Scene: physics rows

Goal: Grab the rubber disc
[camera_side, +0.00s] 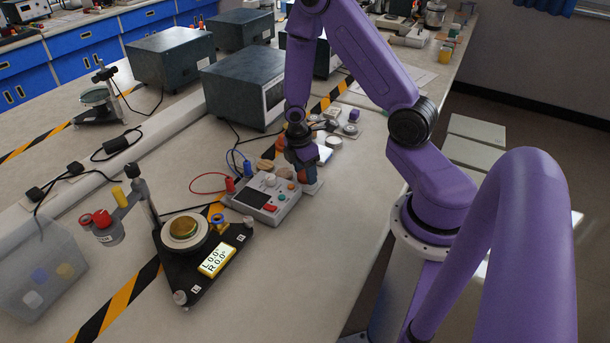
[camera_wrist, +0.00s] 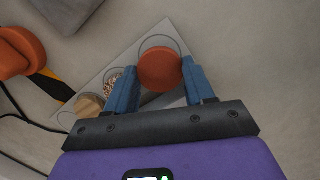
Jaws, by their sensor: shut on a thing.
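The orange-red disc (camera_wrist: 158,70), which I take to be the rubber disc, sits between the blue fingers of my gripper (camera_wrist: 160,66) in the wrist view. The fingers are shut on its sides. It is over a ringed spot at one end of a pale grey tray (camera_wrist: 170,101). I cannot tell whether it is lifted off the tray.
On the same tray lie a speckled disc (camera_wrist: 112,81) and a tan disc (camera_wrist: 89,106). An orange object (camera_wrist: 20,52) stands left of the tray. The meter box (camera_side: 262,199) with cables stands close by. A black triangular stand (camera_side: 208,262) is farther front-left.

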